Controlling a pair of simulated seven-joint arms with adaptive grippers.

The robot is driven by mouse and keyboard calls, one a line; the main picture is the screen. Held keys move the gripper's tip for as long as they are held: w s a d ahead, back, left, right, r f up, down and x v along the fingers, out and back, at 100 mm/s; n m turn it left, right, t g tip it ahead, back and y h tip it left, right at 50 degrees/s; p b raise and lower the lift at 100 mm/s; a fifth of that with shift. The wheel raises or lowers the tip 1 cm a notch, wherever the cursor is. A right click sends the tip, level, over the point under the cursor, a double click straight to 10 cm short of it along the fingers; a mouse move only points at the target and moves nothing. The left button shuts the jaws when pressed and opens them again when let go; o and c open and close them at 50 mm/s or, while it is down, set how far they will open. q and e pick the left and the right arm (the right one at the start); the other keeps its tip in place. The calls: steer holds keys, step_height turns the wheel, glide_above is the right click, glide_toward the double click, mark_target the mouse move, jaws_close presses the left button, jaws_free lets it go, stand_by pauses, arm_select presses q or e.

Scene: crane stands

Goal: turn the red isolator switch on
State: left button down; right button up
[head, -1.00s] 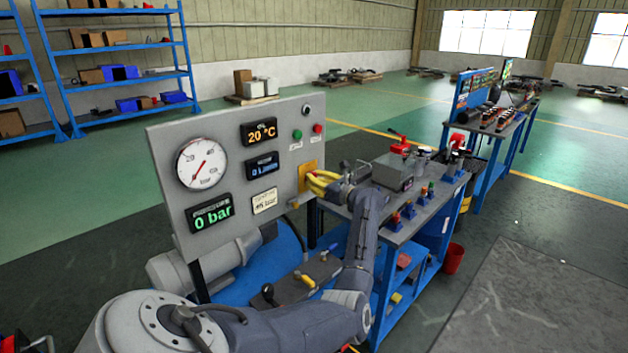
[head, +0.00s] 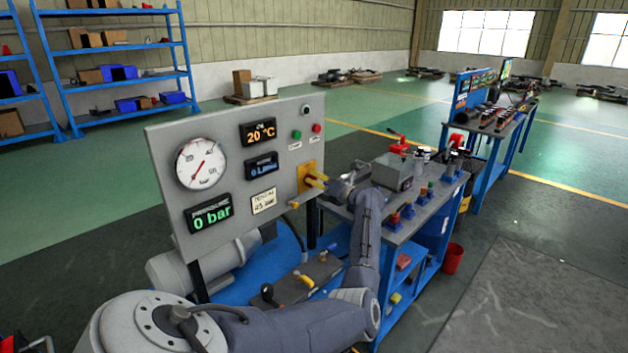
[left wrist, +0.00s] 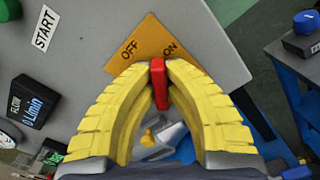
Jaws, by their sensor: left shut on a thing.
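The isolator switch has an orange plate (head: 306,170) at the right edge of the grey panel, and the plate also shows in the left wrist view (left wrist: 150,38) with the words OFF and ON. Its red handle (left wrist: 157,84) stands between my left fingertips, below and between the two words. I cannot tell its exact setting. My left gripper (left wrist: 156,75), with ribbed yellow fingers, is shut on the red handle. In the head view my left gripper (head: 317,181) is at the plate, and the handle is hard to make out. My right gripper is not in view.
The grey panel (head: 240,222) carries a round gauge (head: 201,162), several displays, and green and red buttons. A blue workbench (head: 412,225) with small coloured switches and a grey box stands to the right. A blue machine with a yellow-handled lever (head: 304,281) lies below the panel.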

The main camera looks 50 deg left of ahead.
arm_select(q)
steer(key=m, duration=0.5)
steer(key=shift+w+f+m, duration=0.15)
steer(key=shift+m, duration=0.15)
steer(key=shift+f+m, duration=0.1)
steer(key=shift+m, duration=2.1)
steer(key=c, duration=1.4)
jaws_free()
steer(key=d, duration=1.2)
steer(key=shift+w, duration=0.45)
steer(key=shift+a, duration=0.1)
